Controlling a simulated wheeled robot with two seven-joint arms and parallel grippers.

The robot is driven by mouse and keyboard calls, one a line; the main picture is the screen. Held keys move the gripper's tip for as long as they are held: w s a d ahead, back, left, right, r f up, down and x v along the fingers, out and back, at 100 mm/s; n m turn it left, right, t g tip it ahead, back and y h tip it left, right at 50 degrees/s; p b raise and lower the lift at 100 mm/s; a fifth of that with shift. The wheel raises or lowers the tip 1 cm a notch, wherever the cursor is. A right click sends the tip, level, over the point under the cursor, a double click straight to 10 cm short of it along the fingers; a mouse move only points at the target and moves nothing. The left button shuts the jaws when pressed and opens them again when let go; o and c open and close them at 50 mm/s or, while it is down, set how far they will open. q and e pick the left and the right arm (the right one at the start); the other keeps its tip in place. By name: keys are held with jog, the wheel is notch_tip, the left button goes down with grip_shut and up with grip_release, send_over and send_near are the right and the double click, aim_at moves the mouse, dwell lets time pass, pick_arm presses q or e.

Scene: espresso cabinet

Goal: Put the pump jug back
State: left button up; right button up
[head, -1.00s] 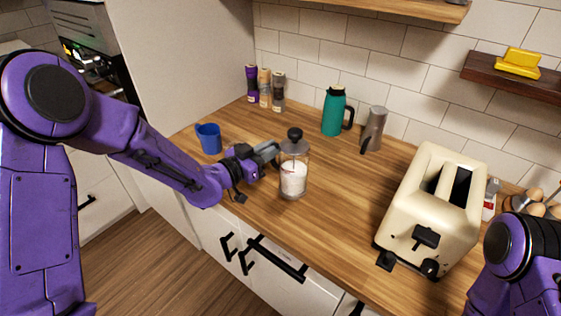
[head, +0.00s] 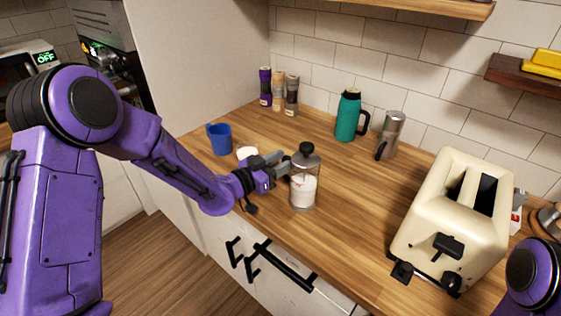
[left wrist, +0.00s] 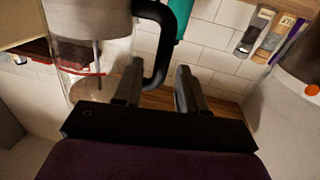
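The pump jug (head: 304,190) is a glass jug with a black knob on its plunger and white contents. It stands upright on the wooden counter near the front edge. My left gripper (head: 279,163) is at its left side. In the left wrist view, the jug (left wrist: 85,60) shows at the upper left, with its black handle reaching between the fingers of my left gripper (left wrist: 158,88). The fingers are apart, with a gap between the handle and the right finger. The handle is hidden in the head view. My right gripper is out of view.
A blue cup (head: 219,139) and a white round item (head: 247,152) stand left of the jug. A teal flask (head: 348,116), a metal pot (head: 390,136) and several bottles (head: 278,91) stand behind. A cream toaster (head: 452,220) is at right. The counter between jug and toaster is clear.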

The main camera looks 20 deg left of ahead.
pick_arm(q)
jog(key=b+v, duration=0.2)
jog(key=v, duration=1)
jog(key=shift+r+b, duration=0.2)
jog(key=shift+b, duration=0.2)
jog(key=shift+s, duration=0.1)
